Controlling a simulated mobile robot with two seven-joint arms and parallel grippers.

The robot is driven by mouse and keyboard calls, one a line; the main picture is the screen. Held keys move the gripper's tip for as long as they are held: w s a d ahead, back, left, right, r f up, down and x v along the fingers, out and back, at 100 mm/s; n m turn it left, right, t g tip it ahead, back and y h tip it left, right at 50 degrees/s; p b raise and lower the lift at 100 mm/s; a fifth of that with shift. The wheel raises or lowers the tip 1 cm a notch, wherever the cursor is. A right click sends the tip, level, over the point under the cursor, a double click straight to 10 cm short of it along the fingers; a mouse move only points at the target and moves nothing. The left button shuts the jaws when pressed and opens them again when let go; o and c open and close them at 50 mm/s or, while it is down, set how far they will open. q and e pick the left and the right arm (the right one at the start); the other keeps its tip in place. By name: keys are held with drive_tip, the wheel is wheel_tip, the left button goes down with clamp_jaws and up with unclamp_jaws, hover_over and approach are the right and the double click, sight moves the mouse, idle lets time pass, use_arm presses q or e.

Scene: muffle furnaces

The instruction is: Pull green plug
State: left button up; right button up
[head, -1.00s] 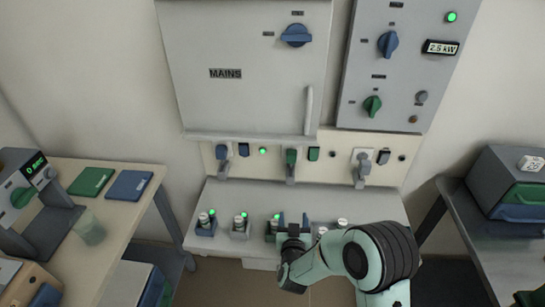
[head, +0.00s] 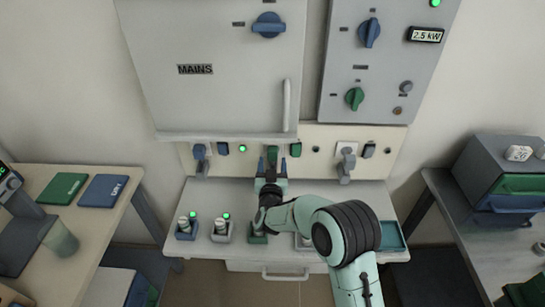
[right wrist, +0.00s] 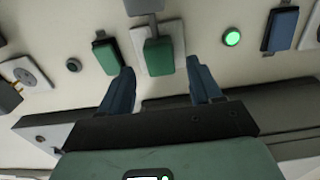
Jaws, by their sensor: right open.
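The green plug (head: 272,153) sits in the middle socket of the cream wall strip, under the MAINS cabinet. In the right wrist view the green plug (right wrist: 159,56) stands against its white socket plate. My right gripper (head: 271,170) is open in front of it, with blue fingers pointing at the wall. In the wrist view the fingertips (right wrist: 160,72) are on either side of the plug's near end, with a visible gap on each side. The gripper and wrist hide part of the bench below. My left gripper is not in view.
A green switch (right wrist: 107,57) lies beside the plug, close to one finger. A lit green lamp (right wrist: 232,39) is on the other side. Small holders (head: 186,232) stand on the bench (head: 235,195) below.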

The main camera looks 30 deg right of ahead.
sight(273, 157)
drive_tip(key=shift+x, duration=1.85)
clamp_jaws()
